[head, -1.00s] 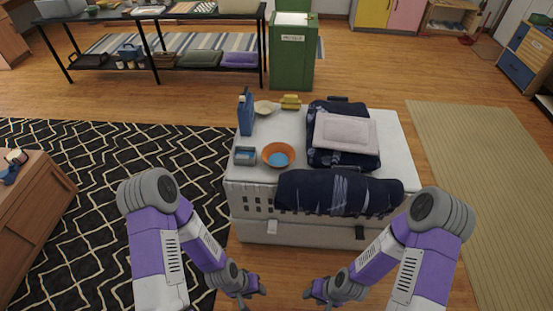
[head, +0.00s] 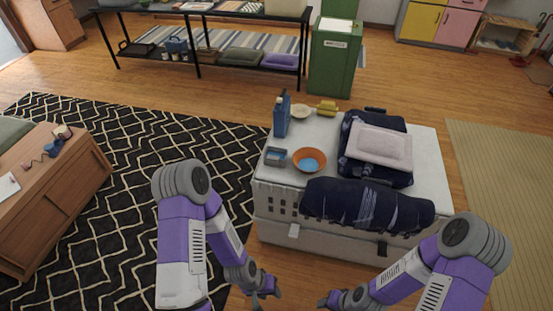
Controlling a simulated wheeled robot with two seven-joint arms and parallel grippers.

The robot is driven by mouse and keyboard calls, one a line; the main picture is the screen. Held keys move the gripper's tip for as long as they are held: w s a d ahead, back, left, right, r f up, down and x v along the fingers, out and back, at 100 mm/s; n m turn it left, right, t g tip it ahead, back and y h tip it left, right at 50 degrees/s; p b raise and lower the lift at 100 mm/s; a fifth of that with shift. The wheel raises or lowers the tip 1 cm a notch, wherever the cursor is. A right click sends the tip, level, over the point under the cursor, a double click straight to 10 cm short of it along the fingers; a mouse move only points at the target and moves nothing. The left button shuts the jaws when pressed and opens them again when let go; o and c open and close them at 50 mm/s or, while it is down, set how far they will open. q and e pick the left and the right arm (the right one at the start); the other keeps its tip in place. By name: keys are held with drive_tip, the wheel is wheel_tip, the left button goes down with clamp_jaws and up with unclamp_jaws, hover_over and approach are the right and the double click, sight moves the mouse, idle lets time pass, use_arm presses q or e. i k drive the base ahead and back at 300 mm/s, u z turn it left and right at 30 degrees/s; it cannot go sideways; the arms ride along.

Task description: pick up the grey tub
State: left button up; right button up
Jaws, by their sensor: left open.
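A small grey tub (head: 276,157) with a blue inside stands near the left edge of the top of a white crate (head: 262,198). An orange bowl (head: 310,160) with blue in it is just right of the tub. My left gripper (head: 265,288) is open and empty in front of the crate, below and well apart from the tub. My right gripper (head: 328,301) is at the bottom edge of the view, right of the left one. Its fingers are too small and cut off to tell their state.
A blue jug (head: 282,115) stands behind the tub, near a pale bowl (head: 300,111) and a yellow item (head: 327,108). A dark rolled bundle (head: 367,205) lies along the crate's front edge. Patterned rug at left is clear.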

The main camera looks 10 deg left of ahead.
sight(275, 157)
drive_tip(key=u, duration=2.65)
drive_tip(key=i, duration=1.2)
drive_tip(key=z, duration=2.2)
drive_tip(key=i, duration=0.5)
